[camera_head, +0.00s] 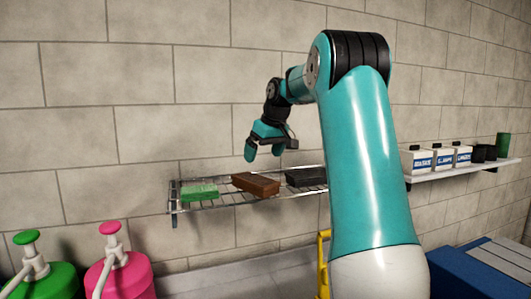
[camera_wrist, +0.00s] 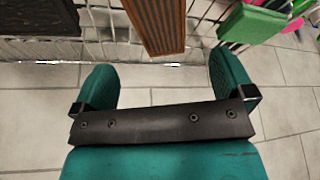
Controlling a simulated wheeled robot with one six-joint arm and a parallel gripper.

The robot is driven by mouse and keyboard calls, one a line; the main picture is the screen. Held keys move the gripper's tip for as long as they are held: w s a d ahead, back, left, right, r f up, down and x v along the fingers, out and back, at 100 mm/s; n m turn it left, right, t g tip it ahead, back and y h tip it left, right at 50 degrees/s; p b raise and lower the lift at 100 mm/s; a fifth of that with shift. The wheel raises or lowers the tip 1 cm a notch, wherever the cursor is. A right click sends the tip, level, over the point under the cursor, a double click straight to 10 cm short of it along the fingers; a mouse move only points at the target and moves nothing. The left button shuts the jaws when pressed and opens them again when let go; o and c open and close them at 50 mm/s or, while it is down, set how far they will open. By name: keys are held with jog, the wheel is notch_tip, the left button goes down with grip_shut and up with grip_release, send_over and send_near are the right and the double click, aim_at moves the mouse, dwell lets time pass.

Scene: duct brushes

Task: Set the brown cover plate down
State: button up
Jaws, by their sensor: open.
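The brown cover plate (camera_head: 256,184) lies on a wire rack (camera_head: 225,200) fixed to the wall, between a green block and a dark block. In the wrist view the brown plate (camera_wrist: 158,24) shows its ribbed face at the top centre, beyond my fingertips and clear of them. My gripper (camera_head: 265,152) hangs above the rack, over the brown plate, with a visible gap. In the wrist view my gripper's fingers (camera_wrist: 160,75) are spread wide with nothing between them.
The green block (camera_head: 199,192) sits left of the plate, the dark block (camera_head: 306,177) right of it. A right-hand shelf (camera_head: 460,168) holds labelled bottles (camera_head: 420,159). Green (camera_head: 45,280) and pink (camera_head: 122,280) pump containers stand lower left. A yellow object (camera_head: 323,262) is partly hidden by my arm.

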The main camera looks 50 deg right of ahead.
jog(key=s+a+f+n+g+y, duration=0.1)
jog(key=s+a+f+n+y, duration=0.15)
jog(key=a, duration=1.35)
jog(key=s+a+f+n+g+y, duration=0.1)
jog(key=s+a+f+n, duration=0.15)
jog(key=a, duration=1.35)
jog(key=s+a+f+n+g, duration=0.1)
jog(key=s+a+f+n, duration=0.1)
jog(key=s+a, duration=0.4)
jog(key=s+a+f+n+g+y, duration=0.1)
jog(key=s+a+f, duration=0.4)
jog(key=s, duration=0.7)
jog(key=shift+s+a+n+g, duration=0.3)
jog(key=shift+s+a+n, duration=0.1)
jog(key=shift+a, duration=0.8)
jog(key=shift+f+y, duration=0.1)
jog(key=shift+y, duration=0.15)
notch_tip(320, 180, down, 12)
jog(key=b, duration=1.2)
jog(key=shift+f+b, duration=0.15)
jog(key=shift+b, duration=0.15)
